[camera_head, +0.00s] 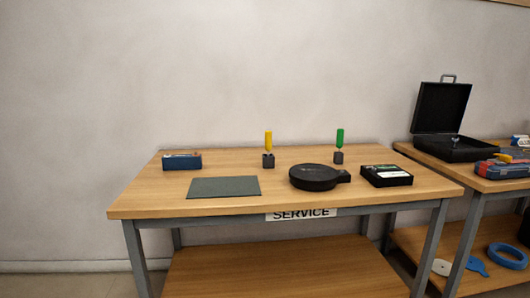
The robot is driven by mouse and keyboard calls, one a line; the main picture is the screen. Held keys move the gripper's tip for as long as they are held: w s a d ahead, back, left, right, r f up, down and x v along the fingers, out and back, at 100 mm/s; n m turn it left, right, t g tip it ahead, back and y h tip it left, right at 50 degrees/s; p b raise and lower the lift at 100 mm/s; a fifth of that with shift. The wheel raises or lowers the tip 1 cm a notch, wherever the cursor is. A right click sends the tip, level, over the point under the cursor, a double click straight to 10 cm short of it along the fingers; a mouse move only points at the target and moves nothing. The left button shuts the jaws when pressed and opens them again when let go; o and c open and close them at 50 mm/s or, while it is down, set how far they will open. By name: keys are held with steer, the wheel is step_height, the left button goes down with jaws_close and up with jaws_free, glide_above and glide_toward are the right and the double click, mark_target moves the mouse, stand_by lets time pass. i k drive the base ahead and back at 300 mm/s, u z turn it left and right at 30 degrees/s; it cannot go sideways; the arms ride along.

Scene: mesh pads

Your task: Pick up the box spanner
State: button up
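I cannot tell for certain which thing is the box spanner. A yellow-handled tool (268,140) stands upright in a small dark block (268,161) at the back middle of the wooden table (150,205). A green-handled tool (340,138) stands upright in a similar block (338,158) to its right. The lower ends of both tools are hidden in the blocks. My gripper is not in view.
On the table are a blue box (181,163), a dark grey mat (224,187), a round black object (314,178) and a black tray (386,181). An open black case (441,110) stands on the right table. The left front of the table is clear.

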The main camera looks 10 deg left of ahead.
mark_target(267, 134)
steer(key=u, duration=0.55)
steer(key=i, duration=0.55)
steer(key=u, duration=0.65)
steer(key=i, duration=0.8)
steer(key=z, duration=0.2)
